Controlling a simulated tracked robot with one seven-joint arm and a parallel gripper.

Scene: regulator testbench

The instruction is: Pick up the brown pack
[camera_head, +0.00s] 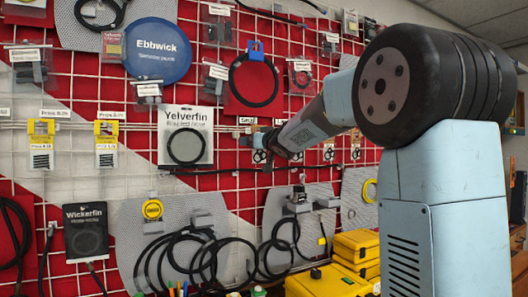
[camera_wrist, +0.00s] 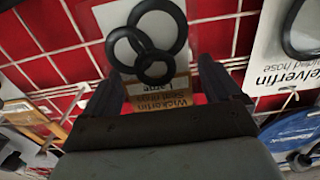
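The brown pack (camera_wrist: 176,97) is a tan card marked "Wickerfin Seal rings Large", with black rings (camera_wrist: 150,40) showing on its pale part. It appears upside down in the wrist view, in front of the red wall grid. My gripper (camera_wrist: 158,66) is open, with one dark finger on each side of the pack. I cannot tell whether either finger touches it. In the head view my gripper (camera_head: 270,143) is close to the wall near the centre, and it mostly hides the pack there.
A white Yelverfin hose pack (camera_head: 186,137) hangs left of my gripper, and a blue Ebbwick disc (camera_head: 157,50) hangs higher up. Several small packs hang right of the gripper. Looped black hoses (camera_head: 190,252) hang below, and yellow cases (camera_head: 357,246) stand at lower right.

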